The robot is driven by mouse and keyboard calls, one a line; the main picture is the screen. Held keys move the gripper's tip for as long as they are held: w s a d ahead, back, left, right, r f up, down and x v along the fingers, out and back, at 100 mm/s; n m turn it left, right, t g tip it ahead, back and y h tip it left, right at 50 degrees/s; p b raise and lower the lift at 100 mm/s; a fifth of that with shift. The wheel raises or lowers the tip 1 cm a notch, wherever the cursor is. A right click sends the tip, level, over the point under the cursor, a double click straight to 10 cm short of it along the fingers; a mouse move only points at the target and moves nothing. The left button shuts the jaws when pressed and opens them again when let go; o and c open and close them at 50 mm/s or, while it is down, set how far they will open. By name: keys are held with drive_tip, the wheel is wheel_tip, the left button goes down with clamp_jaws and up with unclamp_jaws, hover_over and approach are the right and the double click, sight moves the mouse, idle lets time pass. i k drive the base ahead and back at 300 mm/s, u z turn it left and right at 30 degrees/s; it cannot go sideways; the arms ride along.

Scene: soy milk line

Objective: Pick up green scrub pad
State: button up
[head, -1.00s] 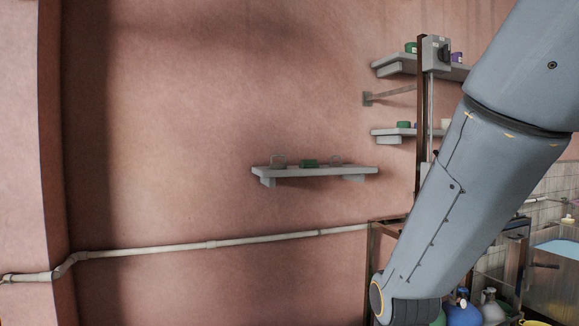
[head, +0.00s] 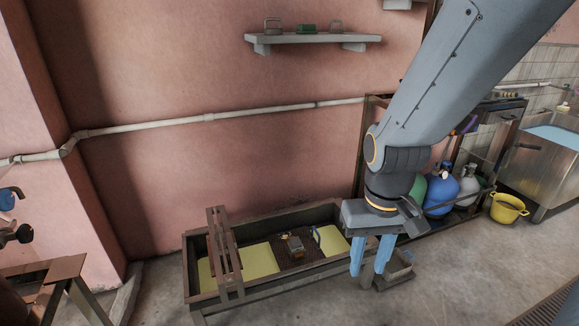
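A small green block-shaped thing (head: 307,29), which looks like the green scrub pad, sits on the grey wall shelf (head: 290,39) at the top of the head view. It lies between two small handled or clear items. My gripper (head: 368,269) hangs far below and to the right of the shelf, pointing down. Its two blue fingers are apart, with nothing seen between them. It appears in front of the right end of a long trough.
The metal trough (head: 188,270) stands by the wall, with pale yellow areas and small items inside. Gas cylinders (head: 441,195) and a yellow tub (head: 507,208) are at the right. A pipe (head: 215,117) crosses the wall. A metal stand (head: 62,270) is at lower left.

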sight(310, 29)
drive_tip(key=u, duration=0.05)
drive_tip(key=k, duration=0.5)
drive_tip(key=z, duration=0.5)
drive_tip(key=i, duration=1.5)
drive_tip(key=u, duration=0.7)
